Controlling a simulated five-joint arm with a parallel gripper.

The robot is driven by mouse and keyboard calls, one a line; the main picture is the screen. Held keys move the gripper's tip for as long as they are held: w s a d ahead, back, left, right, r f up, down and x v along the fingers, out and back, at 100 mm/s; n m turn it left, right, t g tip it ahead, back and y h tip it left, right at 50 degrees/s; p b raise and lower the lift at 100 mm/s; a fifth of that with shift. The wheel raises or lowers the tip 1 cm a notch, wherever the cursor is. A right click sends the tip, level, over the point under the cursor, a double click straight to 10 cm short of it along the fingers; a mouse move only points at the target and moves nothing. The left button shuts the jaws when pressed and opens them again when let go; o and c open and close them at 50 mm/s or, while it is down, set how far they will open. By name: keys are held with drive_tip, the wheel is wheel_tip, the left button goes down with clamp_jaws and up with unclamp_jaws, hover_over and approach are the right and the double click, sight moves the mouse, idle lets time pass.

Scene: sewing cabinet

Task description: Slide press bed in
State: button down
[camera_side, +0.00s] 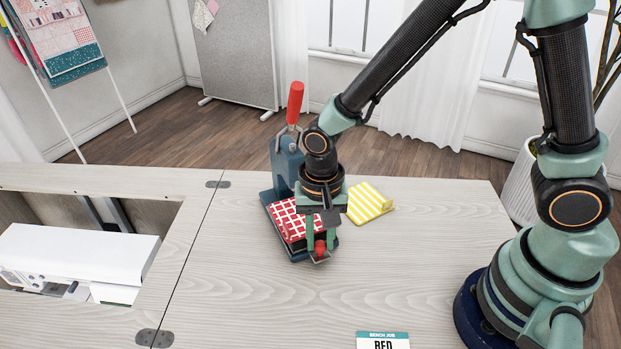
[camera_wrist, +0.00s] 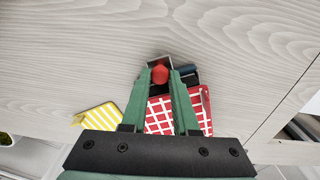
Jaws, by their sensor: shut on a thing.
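The press (camera_side: 286,170) stands on the table, a blue frame with a red lever handle (camera_side: 296,100) pointing up. Its bed carries a red-and-white checked cloth (camera_side: 288,222), which also shows in the wrist view (camera_wrist: 160,118). A red knob (camera_side: 320,247) sits at the front end of the bed. My gripper (camera_side: 318,240) reaches down at the bed's front with its fingers shut on the red knob, seen between the fingertips in the wrist view (camera_wrist: 160,74). My wrist hides part of the press and bed, so how far the bed sits under the press is hard to tell.
A yellow-and-white striped cloth (camera_side: 370,203) lies just right of the press. A card reading "BENCH JOB RED" (camera_side: 383,341) is at the front table edge. A white sewing machine (camera_side: 75,262) sits in the recess at left.

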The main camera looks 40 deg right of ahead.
drive_tip(key=c, duration=0.7)
unclamp_jaws()
drive_tip(key=shift+w+r, duration=0.1)
drive_tip(key=shift+w, duration=0.15)
drive_tip(key=shift+r, duration=0.1)
wheel_tip(320, 180, up, 12)
drive_tip(key=shift+s+f, duration=0.1)
drive_tip(key=shift+s, duration=0.05)
drive_tip(key=s+d+r+n+t, duration=0.1)
drive_tip(key=d+r+n+t, duration=0.1)
drive_tip(key=d, duration=0.3)
drive_tip(key=d+r+n+t, duration=0.1)
drive_tip(key=d+r+n, duration=0.2)
drive_tip(key=d, duration=0.1)
drive_tip(key=s+d+r+n+t, duration=0.1)
drive_tip(key=d+r+n+t, duration=0.1)
drive_tip(key=d, duration=0.3)
drive_tip(key=shift+s+d+r+n+t, duration=0.15)
drive_tip(key=shift+s+d+r+n, duration=0.05)
drive_tip(key=shift+r, duration=0.2)
drive_tip(key=shift+s+d+r+n+t, duration=0.15)
drive_tip(key=shift+r+n, duration=0.05)
drive_tip(key=shift+r, duration=0.2)
